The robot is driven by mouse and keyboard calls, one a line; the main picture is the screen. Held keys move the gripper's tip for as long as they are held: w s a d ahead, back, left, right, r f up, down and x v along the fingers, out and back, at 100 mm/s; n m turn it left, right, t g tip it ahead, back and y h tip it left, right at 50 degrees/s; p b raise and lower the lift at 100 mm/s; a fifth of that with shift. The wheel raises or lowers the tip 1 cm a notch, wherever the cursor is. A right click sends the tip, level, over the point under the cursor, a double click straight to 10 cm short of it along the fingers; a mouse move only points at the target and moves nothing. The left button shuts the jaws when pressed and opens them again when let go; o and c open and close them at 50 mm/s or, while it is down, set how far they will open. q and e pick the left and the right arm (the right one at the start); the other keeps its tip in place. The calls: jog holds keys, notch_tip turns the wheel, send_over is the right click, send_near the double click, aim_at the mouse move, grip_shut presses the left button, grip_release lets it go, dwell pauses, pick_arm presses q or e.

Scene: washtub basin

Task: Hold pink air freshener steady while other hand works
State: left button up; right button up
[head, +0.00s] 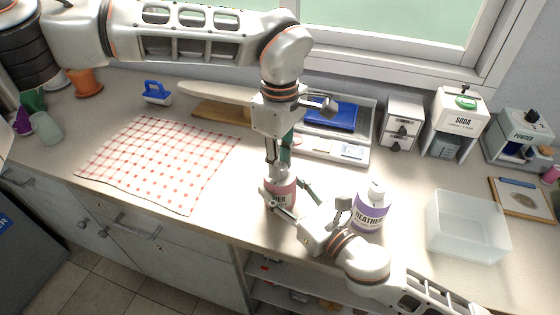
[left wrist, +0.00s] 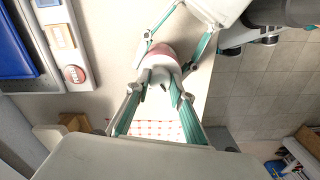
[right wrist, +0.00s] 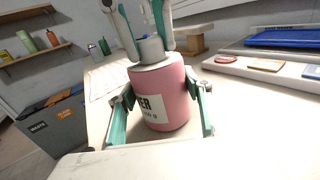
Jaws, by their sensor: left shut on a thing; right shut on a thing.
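The pink air freshener (head: 283,192) stands upright on the counter, a pink bottle with a white label and a grey-white cap. In the right wrist view its body (right wrist: 165,95) sits between the fingers of my right gripper (right wrist: 160,112), which is shut around it. My left gripper (head: 280,168) comes down from above and is shut on the cap (right wrist: 151,48). The left wrist view shows the left fingers (left wrist: 160,85) closed at the cap, with the pink body (left wrist: 155,52) beyond. Part of the bottle is hidden by the fingers in the head view.
A purple-labelled bottle (head: 371,208) stands close to my right gripper. A clear bin (head: 467,228) is at the right, a checked cloth (head: 160,160) at the left. The counter's front edge is close.

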pick_arm(q)
jog(key=m, duration=0.6)
jog(key=shift+m, duration=0.3)
jog(key=m, duration=0.6)
jog(key=shift+m, duration=0.3)
jog(key=o, duration=1.1)
jog(key=shift+r, duration=0.1)
notch_tip(320, 180, up, 12)
